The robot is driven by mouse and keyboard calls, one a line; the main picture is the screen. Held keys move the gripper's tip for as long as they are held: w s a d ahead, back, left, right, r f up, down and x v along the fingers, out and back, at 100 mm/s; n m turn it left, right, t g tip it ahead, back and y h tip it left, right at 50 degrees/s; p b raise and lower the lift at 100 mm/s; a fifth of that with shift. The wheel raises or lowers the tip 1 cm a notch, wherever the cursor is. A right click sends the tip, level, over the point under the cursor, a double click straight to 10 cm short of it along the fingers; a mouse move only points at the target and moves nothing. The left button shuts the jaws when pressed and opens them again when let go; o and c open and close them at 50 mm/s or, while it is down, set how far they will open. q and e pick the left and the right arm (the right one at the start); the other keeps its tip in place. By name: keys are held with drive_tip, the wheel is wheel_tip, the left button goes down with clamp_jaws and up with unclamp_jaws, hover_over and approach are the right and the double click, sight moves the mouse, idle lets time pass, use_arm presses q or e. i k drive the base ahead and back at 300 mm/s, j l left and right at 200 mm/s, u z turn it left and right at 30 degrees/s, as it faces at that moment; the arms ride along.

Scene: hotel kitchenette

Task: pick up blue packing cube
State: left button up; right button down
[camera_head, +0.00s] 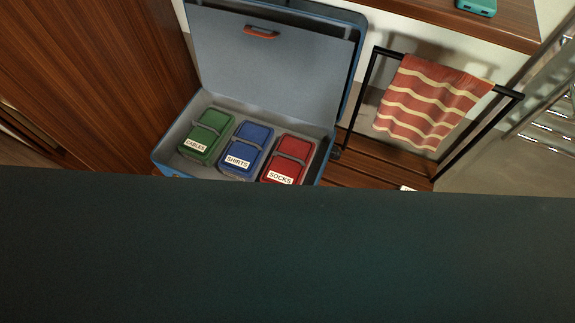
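The blue packing cube (249,146) lies in the open suitcase (192,108) and has a white label reading SHIRTS. It sits between a green cube (209,133) labelled CABLES on its left and a red cube (290,158) labelled SOCKS on its right. The suitcase lid is raised behind the cubes. Neither of my grippers shows in the head view. A broad dark surface (290,255) fills the lower part of the view and hides what lies below the suitcase's front edge.
A brown wooden panel (95,75) stands close on the left. A black-framed rack (455,155) with a striped red towel (428,100) stands at the right. A wooden counter (420,12) with a teal object (477,7) is at the upper right.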

sight(243, 157)
drive_tip(key=j+z, duration=0.2)
drive_tip(key=z, duration=0.2)
drive_tip(key=j+z, duration=0.2)
drive_tip(key=z, duration=0.2)
drive_tip(key=j+z, duration=0.15)
drive_tip(key=z, duration=0.25)
drive_tip(key=k+j+z, duration=0.25)
drive_tip(key=j, duration=0.15)
drive_tip(key=k+j+z, duration=0.25)
drive_tip(key=k+j, duration=0.4)
drive_tip(key=j, duration=0.2)
drive_tip(key=k+j+z, duration=0.1)
drive_tip(key=k+j, duration=0.3)
drive_tip(key=j, duration=0.15)
